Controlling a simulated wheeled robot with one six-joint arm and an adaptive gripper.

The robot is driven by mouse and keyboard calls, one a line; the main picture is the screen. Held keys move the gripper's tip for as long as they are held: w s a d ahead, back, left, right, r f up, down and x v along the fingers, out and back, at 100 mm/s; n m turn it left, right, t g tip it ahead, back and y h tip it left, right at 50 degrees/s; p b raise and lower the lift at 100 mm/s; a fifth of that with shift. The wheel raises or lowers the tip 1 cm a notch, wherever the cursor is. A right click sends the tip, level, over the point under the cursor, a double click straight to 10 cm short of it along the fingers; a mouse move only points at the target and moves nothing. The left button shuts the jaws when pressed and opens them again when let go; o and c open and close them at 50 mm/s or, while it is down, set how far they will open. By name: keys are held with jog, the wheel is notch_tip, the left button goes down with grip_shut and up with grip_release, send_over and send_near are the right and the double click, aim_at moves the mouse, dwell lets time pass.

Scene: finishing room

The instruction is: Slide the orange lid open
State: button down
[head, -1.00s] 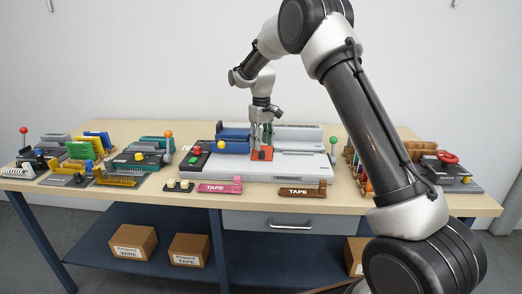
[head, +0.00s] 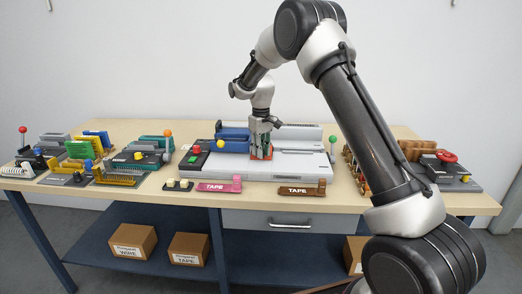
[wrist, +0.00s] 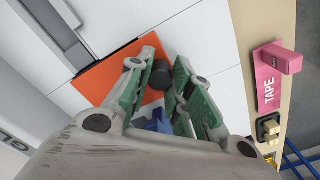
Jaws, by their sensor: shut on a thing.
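The orange lid (head: 254,157) lies on the light grey machine (head: 300,165) in the middle of the bench. It also shows in the wrist view as a flat orange plate (wrist: 98,82) with a dark round knob (wrist: 162,73) near its edge. My gripper (head: 261,155) is down at the lid and hides most of it in the head view. In the wrist view its green-padded fingers (wrist: 158,78) stand on both sides of the knob and are shut on it. A dark gap shows along one edge of the lid.
A blue block with a yellow knob (head: 221,145) stands behind and left of the lid. A pink TAPE holder (head: 219,186) and a brown TAPE holder (head: 302,190) lie along the front edge. A green-topped post (head: 333,140) stands at the machine's right.

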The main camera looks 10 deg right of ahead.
jog(key=s+a, duration=0.1)
jog(key=s, duration=0.2)
jog(key=s+a, duration=0.1)
jog(key=s, duration=0.3)
jog(key=s+a, duration=0.1)
jog(key=s, duration=0.2)
jog(key=shift+s+a, duration=0.25)
jog(key=shift+s, duration=0.15)
jog(key=c, duration=1.3)
grip_release()
jog(key=shift+o, duration=0.2)
jog(key=shift+r, duration=0.1)
notch_tip(320, 180, up, 12)
